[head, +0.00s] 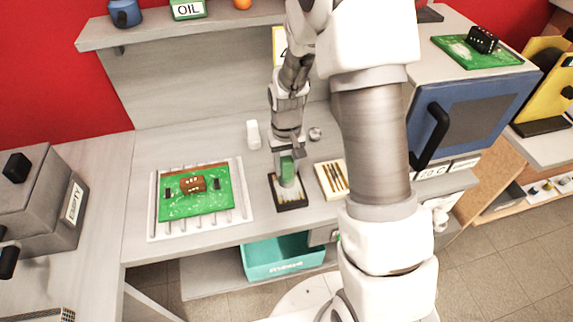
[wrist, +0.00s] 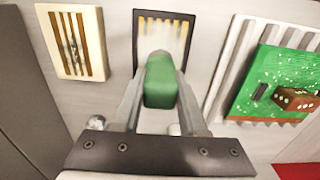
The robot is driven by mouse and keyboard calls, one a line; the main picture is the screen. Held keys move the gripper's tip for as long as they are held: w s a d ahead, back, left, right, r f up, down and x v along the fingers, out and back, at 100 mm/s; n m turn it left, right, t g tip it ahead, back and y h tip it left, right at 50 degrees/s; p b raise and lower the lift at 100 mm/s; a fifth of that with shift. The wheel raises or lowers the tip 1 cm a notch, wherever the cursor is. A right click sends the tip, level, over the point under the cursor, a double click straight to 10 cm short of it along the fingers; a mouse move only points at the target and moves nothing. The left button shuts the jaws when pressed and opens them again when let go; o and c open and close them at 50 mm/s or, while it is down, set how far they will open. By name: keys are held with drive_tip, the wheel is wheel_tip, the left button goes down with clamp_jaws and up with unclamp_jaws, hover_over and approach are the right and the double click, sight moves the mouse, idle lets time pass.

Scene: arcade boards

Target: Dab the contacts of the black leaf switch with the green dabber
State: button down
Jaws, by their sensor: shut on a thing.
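My gripper (head: 287,158) is shut on the green dabber (wrist: 160,82), which also shows in the head view (head: 288,170). The dabber points down, with its pale lower end over a black-rimmed tray (head: 291,207) on the bench; I cannot tell whether it touches. The tray (wrist: 137,38) has yellow stripes inside. A black block with pale dots (head: 483,40), seemingly the black leaf switch, sits on a green board (head: 455,50) on the blue cabinet at the upper right, far from my gripper. A similar brown block (head: 193,183) sits on the nearer green board (head: 210,205).
A cream tray with brown strips (head: 322,186) lies right of the black tray. A white bottle (head: 253,135) and a small grey knob (head: 315,134) stand behind. The blue cabinet (head: 470,115) rises at the right. A teal bin (head: 283,257) sits below the bench.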

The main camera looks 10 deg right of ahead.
drive_tip(key=shift+w+r, duration=0.15)
idle(0.5)
wheel_tip(320, 180, up, 5)
drive_tip(key=p, duration=0.3)
drive_tip(key=shift+r+p, duration=0.1)
drive_tip(key=shift+p, duration=0.25)
drive_tip(key=shift+s+d+r, duration=0.3)
drive_tip(key=shift+s+d, duration=0.25)
